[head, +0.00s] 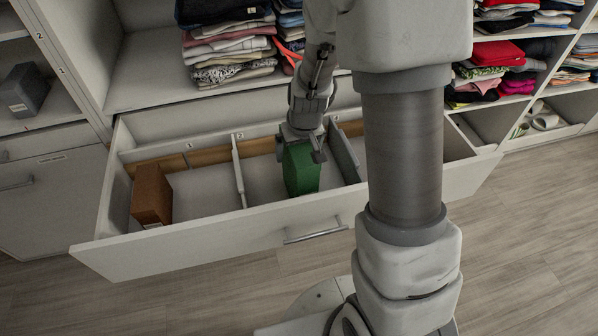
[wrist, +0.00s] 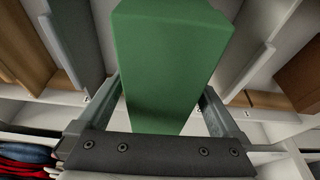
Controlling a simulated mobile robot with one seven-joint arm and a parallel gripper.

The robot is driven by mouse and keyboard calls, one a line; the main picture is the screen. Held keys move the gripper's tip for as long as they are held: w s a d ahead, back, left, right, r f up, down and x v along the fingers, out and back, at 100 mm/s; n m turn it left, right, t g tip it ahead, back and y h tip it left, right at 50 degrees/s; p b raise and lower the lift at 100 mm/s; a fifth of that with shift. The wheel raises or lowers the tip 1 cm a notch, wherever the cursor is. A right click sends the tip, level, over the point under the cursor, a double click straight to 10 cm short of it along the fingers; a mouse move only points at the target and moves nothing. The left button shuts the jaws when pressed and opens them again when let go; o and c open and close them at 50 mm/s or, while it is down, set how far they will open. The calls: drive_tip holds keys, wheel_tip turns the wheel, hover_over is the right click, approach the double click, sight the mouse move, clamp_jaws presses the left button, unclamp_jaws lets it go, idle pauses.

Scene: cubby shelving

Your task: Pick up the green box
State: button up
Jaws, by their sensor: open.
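The green box (head: 302,170) stands upright in the middle compartment of the pulled-out drawer (head: 205,240), close to the right-hand divider. My gripper (head: 300,145) is above and around its top, pointing down. In the wrist view the green box (wrist: 168,65) fills the middle of the picture between the two fingers of my gripper (wrist: 165,105). The fingers are open, one on each side of it, with a narrow gap visible at the right. Whether the left finger touches it I cannot tell.
A brown box (head: 152,194) stands in the drawer's left compartment. Folded clothes (head: 230,50) lie on the shelf behind. A dark grey box (head: 24,90) sits in the left cubby. The floor at the front left is clear.

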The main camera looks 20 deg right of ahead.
drive_tip(key=shift+f, duration=0.25)
idle(0.3)
clamp_jaws()
idle(0.4)
